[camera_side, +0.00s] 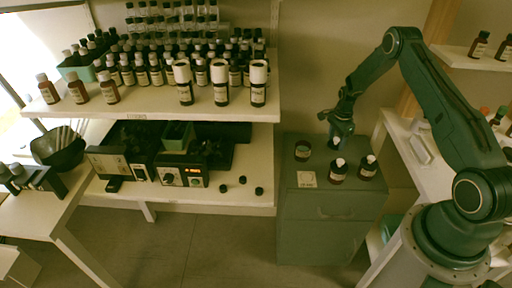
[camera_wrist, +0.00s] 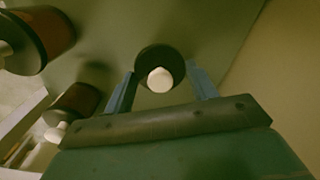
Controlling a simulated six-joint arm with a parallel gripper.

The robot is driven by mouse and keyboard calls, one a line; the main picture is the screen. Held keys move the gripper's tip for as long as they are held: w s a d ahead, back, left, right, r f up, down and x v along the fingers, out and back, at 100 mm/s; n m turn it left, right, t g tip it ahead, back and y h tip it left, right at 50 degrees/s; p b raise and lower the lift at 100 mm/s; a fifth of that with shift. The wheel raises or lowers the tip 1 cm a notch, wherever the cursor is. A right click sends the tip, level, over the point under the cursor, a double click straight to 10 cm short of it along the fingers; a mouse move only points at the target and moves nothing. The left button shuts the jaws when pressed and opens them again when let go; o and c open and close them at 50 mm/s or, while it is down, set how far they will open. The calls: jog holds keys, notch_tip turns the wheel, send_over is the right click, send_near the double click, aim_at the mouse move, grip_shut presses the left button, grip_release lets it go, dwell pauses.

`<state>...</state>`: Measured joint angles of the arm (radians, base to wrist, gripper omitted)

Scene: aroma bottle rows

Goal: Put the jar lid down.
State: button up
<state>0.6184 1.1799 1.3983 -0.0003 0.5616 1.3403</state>
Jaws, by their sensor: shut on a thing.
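My gripper (camera_side: 337,143) hangs above the top of the green cabinet (camera_side: 335,205), over its back middle part. In the wrist view my gripper (camera_wrist: 163,88) is shut on the jar lid (camera_wrist: 160,52), a dark round disc with a white knob. The two blue-grey fingers are on either side of the lid. In the side view the lid is small and hard to make out at the fingertips. A dark jar (camera_side: 303,152) stands on the cabinet, left of my gripper. Its top is too small to read clearly.
Two brown bottles with white tops, one on the left (camera_side: 338,174) and one on the right (camera_side: 368,168), stand close to my gripper on the cabinet. A pale square (camera_side: 307,179) lies at the cabinet's front left. Shelves crowded with bottles (camera_side: 221,85) are to the left.

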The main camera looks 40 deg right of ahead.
aim_at(335, 144)
jog(key=shift+f, duration=1.6)
jog(key=shift+f, duration=0.15)
jog(key=o, duration=1)
jog(key=shift+r, duration=6.2)
